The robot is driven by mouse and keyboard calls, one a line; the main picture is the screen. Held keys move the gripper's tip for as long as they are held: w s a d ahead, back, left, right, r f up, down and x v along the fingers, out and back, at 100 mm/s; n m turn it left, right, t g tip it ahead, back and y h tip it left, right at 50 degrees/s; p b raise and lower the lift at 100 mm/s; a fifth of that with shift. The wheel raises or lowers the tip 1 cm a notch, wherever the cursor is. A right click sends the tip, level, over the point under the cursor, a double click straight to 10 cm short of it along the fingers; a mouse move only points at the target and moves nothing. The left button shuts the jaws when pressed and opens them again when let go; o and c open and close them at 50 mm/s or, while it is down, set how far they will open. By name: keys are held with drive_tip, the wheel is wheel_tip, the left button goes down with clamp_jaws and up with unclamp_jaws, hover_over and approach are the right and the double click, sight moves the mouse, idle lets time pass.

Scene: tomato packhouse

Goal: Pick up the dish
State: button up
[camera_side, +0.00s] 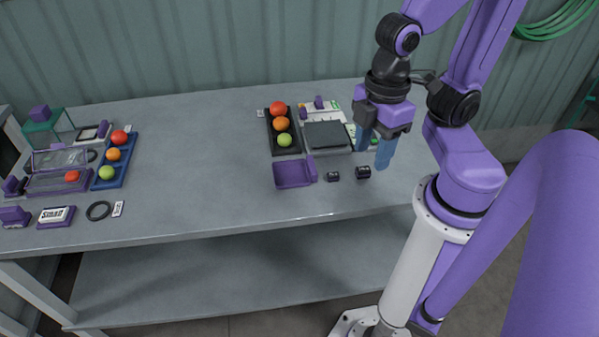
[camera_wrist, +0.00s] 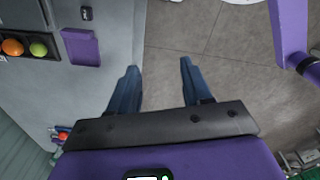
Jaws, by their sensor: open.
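The dish looks to be the shallow purple tray (camera_side: 290,176) with a raised upright part at its right end, flat on the bench near the front edge. In the wrist view the purple dish (camera_wrist: 80,47) is at upper left, outside the fingers. My gripper (camera_side: 373,151) is open and empty, fingers pointing down, above the bench and to the right of the dish. In the wrist view the gripper (camera_wrist: 159,70) has its two blue fingers spread, with floor showing between them.
Two small black cylinders (camera_side: 333,177) (camera_side: 363,172) stand between dish and gripper. Behind are a dark square plate (camera_side: 326,135) and a black tray (camera_side: 296,148) holding three tomatoes. A blue tray (camera_side: 127,152), a clear box (camera_side: 60,158) and a black ring (camera_side: 99,211) are at left. The bench middle is clear.

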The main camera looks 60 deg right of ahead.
drive_tip(key=w+d+f+n, duration=0.25)
drive_tip(key=w+n, duration=0.45)
drive_tip(key=w, duration=0.5)
drive_tip(key=n, duration=0.7)
hover_over(312, 163)
drive_tip(key=f, duration=1.4)
drive_tip(key=shift+s+d, duration=0.15)
drive_tip(key=shift+s, duration=0.2)
drive_tip(key=shift+w+a+f, duration=0.1)
drive_tip(key=shift+w+f, duration=0.1)
drive_tip(key=shift+f, duration=1.35)
drive_tip(key=shift+w+a+f, duration=0.1)
drive_tip(key=shift+w+f, duration=0.05)
drive_tip(key=shift+f, duration=1.35)
clamp_jaws()
